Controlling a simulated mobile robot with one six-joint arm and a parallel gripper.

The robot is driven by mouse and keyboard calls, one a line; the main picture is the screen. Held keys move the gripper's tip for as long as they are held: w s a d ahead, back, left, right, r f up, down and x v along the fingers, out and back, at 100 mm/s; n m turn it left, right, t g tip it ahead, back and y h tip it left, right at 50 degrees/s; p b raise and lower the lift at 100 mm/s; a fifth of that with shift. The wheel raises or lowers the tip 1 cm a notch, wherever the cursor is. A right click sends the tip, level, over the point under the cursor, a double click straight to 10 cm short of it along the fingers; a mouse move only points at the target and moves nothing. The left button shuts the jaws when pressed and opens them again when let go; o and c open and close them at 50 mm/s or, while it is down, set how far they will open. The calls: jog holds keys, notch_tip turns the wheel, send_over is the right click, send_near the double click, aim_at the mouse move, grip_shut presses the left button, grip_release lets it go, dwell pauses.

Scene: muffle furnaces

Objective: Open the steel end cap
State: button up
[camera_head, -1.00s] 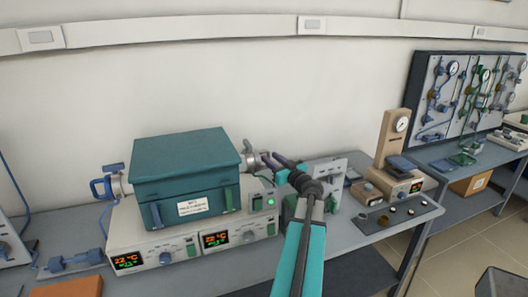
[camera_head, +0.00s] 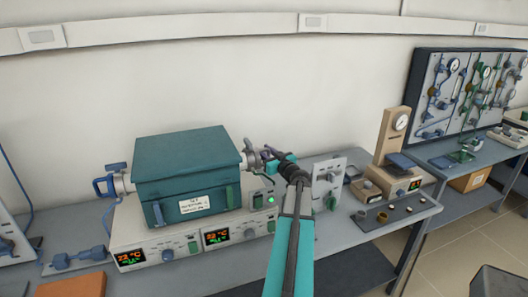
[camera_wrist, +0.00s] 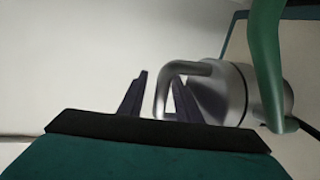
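The steel end cap (camera_head: 249,147) sits at the right end of the teal furnace (camera_head: 188,168). In the wrist view the cap (camera_wrist: 232,92) is a round grey metal body with a loop handle (camera_wrist: 161,93) on its left side. My gripper (camera_head: 268,153) is at the cap's right side in the head view. In the wrist view my gripper (camera_wrist: 158,98) has its two dark fingers apart, one on each side of the handle's outer bar. The right finger passes partly behind or through the loop. Contact with the handle cannot be made out.
A green bar (camera_wrist: 266,62) stands close to the cap in the wrist view. Controllers with lit displays (camera_head: 216,237) sit under the furnace. A grey panel box (camera_head: 327,184) stands right of my arm. A dark tray of small parts (camera_head: 396,212) lies farther right.

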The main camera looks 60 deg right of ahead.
grip_shut()
jog(key=shift+d, duration=0.1)
jog(key=shift+s+d+f+b, duration=0.15)
jog(key=shift+s+d+b, duration=0.25)
jog(key=shift+b, duration=0.4)
jog(key=s+d+b, duration=0.2)
jog(key=b, duration=0.1)
jog(key=shift+d+r, duration=0.2)
jog(key=shift+d, duration=0.15)
grip_release()
